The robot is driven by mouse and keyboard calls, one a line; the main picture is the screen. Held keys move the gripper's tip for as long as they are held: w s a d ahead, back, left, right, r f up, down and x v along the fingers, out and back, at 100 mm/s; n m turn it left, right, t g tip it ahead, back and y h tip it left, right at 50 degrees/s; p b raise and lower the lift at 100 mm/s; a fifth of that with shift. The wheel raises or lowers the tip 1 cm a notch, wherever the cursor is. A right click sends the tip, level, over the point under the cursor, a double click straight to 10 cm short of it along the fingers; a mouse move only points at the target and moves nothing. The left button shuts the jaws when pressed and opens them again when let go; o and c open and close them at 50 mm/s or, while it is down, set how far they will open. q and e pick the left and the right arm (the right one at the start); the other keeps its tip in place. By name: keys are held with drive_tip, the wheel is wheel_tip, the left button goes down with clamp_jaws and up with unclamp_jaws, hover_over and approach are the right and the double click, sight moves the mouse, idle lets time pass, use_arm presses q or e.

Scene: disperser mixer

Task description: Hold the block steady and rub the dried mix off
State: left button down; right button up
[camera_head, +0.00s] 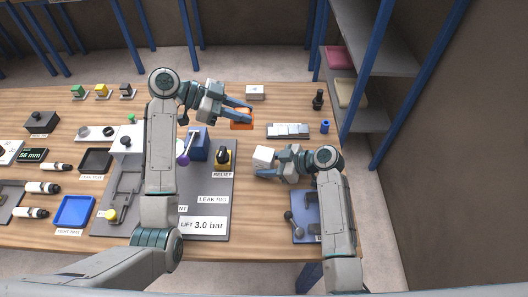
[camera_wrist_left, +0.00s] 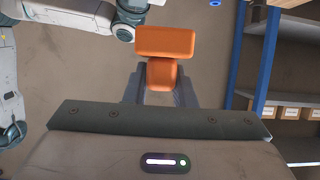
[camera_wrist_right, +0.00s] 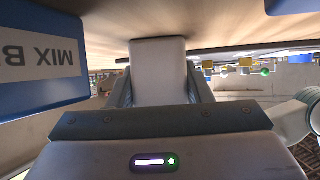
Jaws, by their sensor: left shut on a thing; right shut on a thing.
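My left gripper (camera_head: 244,111) is shut on an orange block (camera_head: 240,121) above the far part of the table. In the left wrist view the orange block (camera_wrist_left: 165,42) has a wide slab above a narrower piece between the fingers. My right gripper (camera_head: 265,167) is shut on a plain white block (camera_head: 264,154), nearer the table's front. The white block (camera_wrist_right: 158,62) sits between the fingers in the right wrist view. The two blocks are apart. I cannot make out dried mix on either one.
A blue tray (camera_head: 300,229) with dark round-headed tools lies beside my right forearm. A blue piece marked "MIX B" (camera_wrist_right: 35,85) is close by in the right wrist view. The grey leak rig (camera_head: 228,190) stands left. A grey-white tray (camera_head: 288,130) and blue cup (camera_head: 325,127) stand behind.

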drive_tip(key=o, duration=0.6)
use_arm(q)
drive_tip(key=shift+r, duration=0.15)
use_arm(e)
drive_tip(key=shift+r, duration=0.15)
use_arm(q)
drive_tip(key=shift+r+p, duration=0.3)
drive_tip(key=shift+p, duration=0.1)
use_arm(e)
drive_tip(key=shift+r, duration=0.5)
drive_tip(key=o, duration=0.6)
drive_tip(key=shift+d, duration=0.1)
